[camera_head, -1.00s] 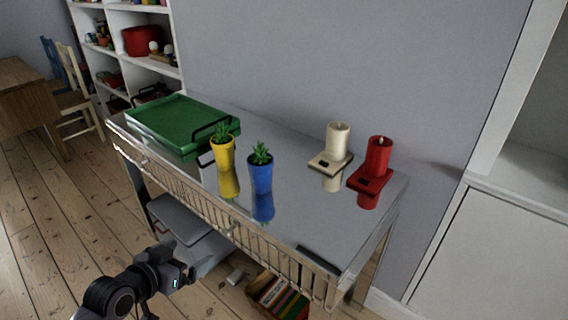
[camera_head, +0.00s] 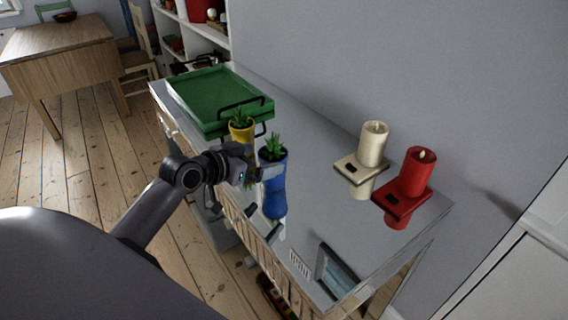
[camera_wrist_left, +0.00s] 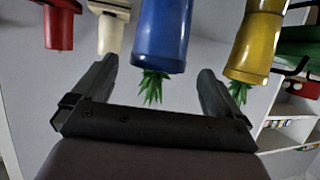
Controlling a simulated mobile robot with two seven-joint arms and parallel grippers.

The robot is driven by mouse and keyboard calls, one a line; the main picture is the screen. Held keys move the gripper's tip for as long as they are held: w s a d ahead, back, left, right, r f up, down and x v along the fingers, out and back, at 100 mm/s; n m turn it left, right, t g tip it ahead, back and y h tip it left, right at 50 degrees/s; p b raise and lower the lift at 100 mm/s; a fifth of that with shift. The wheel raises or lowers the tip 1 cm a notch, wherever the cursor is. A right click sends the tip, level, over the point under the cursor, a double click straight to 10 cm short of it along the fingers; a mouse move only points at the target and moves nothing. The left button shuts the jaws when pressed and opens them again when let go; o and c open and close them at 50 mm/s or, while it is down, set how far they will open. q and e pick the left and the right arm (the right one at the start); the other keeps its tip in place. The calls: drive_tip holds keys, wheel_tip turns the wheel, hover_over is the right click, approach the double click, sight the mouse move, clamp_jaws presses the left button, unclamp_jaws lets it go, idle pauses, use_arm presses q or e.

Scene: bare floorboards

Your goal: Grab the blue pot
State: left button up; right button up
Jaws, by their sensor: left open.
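The blue pot (camera_head: 275,185), holding a small green plant, stands upright on the shiny table. My left gripper (camera_head: 264,190) is open at its near-left side, with one finger overlapping the pot in the head view. In the left wrist view, which is upside down, the blue pot (camera_wrist_left: 163,35) appears between the two spread fingers of my left gripper (camera_wrist_left: 158,70). I see no grip on it, and contact cannot be told. My right gripper is not in view.
A yellow pot (camera_head: 241,132) with a plant stands just left of the blue one, partly hidden by my gripper. A green tray (camera_head: 215,95) lies behind it. A cream candle (camera_head: 373,145) and a red candle (camera_head: 415,172) stand at right. A dark frame (camera_head: 337,270) is near the front edge.

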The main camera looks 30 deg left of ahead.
sight(277, 154)
use_arm(q)
drive_tip(key=shift+x, duration=3.3)
drive_tip(key=shift+d+r, duration=0.1)
drive_tip(key=c, duration=1.2)
drive_tip(key=shift+w+r, duration=0.1)
drive_tip(key=shift+c, duration=0.4)
